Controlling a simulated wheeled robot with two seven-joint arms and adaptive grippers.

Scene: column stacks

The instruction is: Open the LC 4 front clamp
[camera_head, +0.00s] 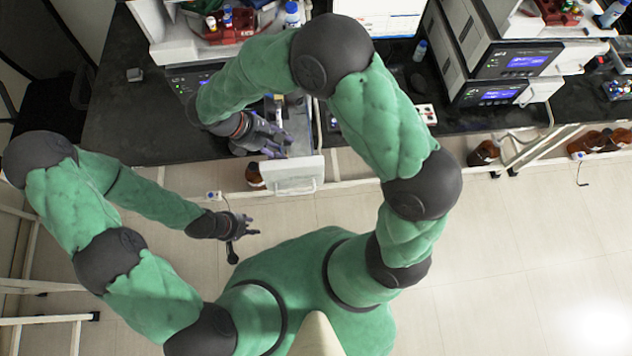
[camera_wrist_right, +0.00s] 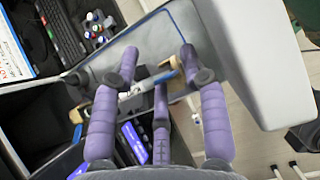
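My right gripper (camera_head: 272,142) reaches over the pulled-out white drawer (camera_head: 294,178) of the left instrument stack. In the right wrist view, its purple fingers (camera_wrist_right: 160,75) are spread apart. The individual clamps are too small to tell apart, and no LC 4 label is readable. My left gripper (camera_head: 241,238) is open and empty over the floor, apart from the bench.
The dark bench (camera_head: 130,115) runs along the back. More instrument stacks with lit screens (camera_head: 525,62) stand at the right. Brown bottles (camera_head: 484,153) stand below the bench. The drawer's white front (camera_wrist_right: 255,60) is close to the right fingers. The floor at right is clear.

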